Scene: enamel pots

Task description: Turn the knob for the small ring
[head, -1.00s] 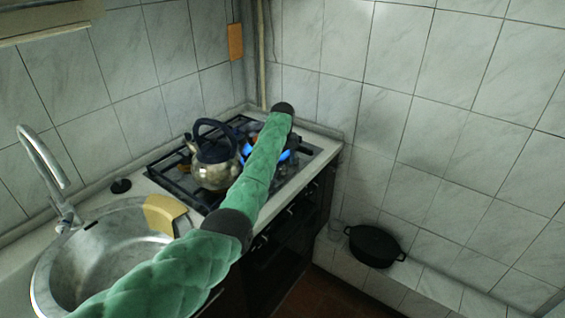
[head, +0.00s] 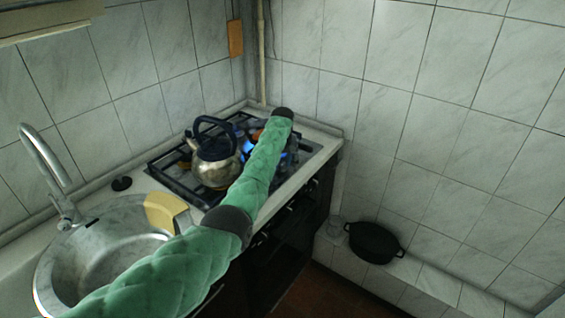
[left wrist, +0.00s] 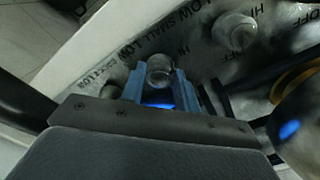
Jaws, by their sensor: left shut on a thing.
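Blue also shows between the fingers in the wrist view. My right gripper is not in view.
A steel kettle (head: 214,165) with a dark handle stands on the left part of the stove. A black pan (head: 374,243) is low at right.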

